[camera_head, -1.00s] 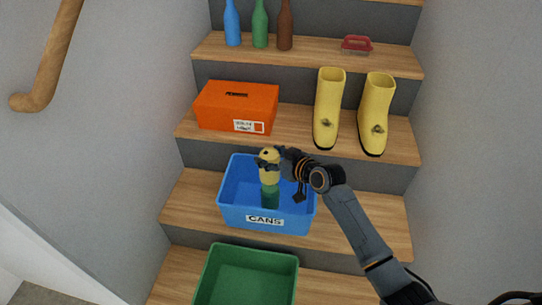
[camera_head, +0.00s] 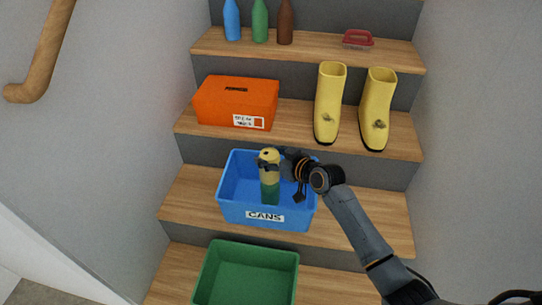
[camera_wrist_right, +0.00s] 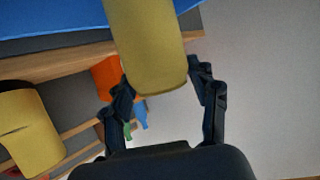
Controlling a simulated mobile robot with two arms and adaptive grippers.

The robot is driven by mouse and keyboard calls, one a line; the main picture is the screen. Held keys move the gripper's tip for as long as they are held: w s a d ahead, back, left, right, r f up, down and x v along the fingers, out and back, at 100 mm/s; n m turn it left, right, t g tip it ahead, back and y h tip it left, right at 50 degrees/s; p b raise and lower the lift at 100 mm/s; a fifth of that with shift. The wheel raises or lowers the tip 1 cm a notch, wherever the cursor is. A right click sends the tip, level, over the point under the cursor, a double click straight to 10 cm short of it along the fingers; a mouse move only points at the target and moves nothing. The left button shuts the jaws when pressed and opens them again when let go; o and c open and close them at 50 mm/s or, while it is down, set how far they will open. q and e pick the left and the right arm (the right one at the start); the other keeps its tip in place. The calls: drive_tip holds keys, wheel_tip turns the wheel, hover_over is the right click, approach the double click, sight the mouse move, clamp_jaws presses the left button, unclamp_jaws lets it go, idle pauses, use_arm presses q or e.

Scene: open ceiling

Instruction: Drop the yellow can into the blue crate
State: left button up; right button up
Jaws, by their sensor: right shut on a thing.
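My right gripper (camera_head: 269,165) is shut on the yellow can (camera_head: 269,178) and holds it upright over the blue crate. The crate (camera_head: 230,212) stands on a stair step and has a "CANS" label on its front. The lower end of the can appears right above or against a green can (camera_head: 271,194) inside the crate; I cannot tell whether they touch. In the right wrist view the yellow can (camera_wrist_right: 150,45) shows between the fingers, with a blue crate part (camera_wrist_right: 50,18) at the top left. My left gripper is not in view.
A green crate (camera_head: 205,281) stands on the step below. An orange box (camera_head: 212,106) and yellow boots (camera_head: 328,108) stand on the step above. Grey walls flank the stairs.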

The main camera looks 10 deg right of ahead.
drive_tip(key=o, duration=0.9)
drive_tip(key=shift+c, duration=0.2)
drive_tip(key=v, duration=1.2)
